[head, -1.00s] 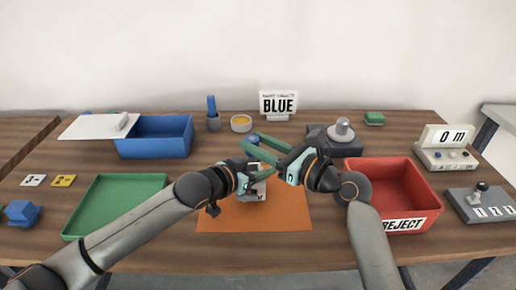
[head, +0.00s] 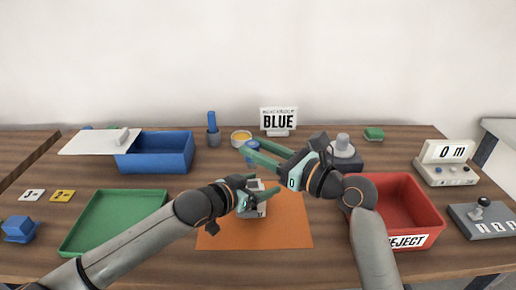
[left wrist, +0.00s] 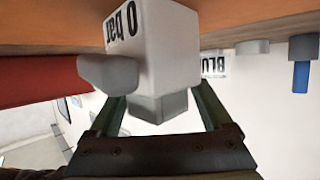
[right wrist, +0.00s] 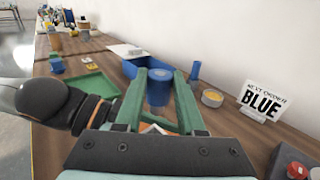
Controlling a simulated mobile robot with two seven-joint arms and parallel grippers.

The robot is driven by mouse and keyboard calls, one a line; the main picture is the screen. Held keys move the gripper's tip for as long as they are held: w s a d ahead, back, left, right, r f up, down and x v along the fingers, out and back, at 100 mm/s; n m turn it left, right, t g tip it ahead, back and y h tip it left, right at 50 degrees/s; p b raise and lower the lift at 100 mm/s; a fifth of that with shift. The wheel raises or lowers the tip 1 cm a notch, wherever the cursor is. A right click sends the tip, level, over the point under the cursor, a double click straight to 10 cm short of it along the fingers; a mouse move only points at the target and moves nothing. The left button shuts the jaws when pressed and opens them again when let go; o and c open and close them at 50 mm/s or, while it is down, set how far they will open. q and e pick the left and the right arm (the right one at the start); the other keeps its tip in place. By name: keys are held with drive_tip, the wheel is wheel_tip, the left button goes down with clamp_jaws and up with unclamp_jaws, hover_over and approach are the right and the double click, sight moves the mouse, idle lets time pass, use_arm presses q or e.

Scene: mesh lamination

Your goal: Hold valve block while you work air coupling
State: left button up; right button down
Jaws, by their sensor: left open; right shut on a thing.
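The valve block (head: 255,209) is a pale block standing on the orange mat (head: 290,238). In the left wrist view the block (left wrist: 165,45) shows a "0 bar" label and a grey knob on its side. My left gripper (head: 262,194) is open at the block, with its fingers on either side of it in the left wrist view (left wrist: 160,108); contact cannot be told. My right gripper (head: 254,151) is shut on the blue air coupling (right wrist: 158,90), above and behind the block in the head view. The coupling's lower end is partly hidden by the fingers.
A blue bin (head: 155,158) with a white lid and a green tray (head: 80,240) are left. A red reject bin (head: 432,222) is right. Behind stand a blue-topped holder (head: 212,138), an amber-filled dish (head: 241,138), a BLUE sign (head: 278,120) and a dark device with grey knob (head: 343,148).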

use_arm(q)
drive_tip(key=shift+s+f, duration=0.15)
drive_tip(key=shift+f, duration=0.2)
drive_tip(key=shift+s+r, duration=0.1)
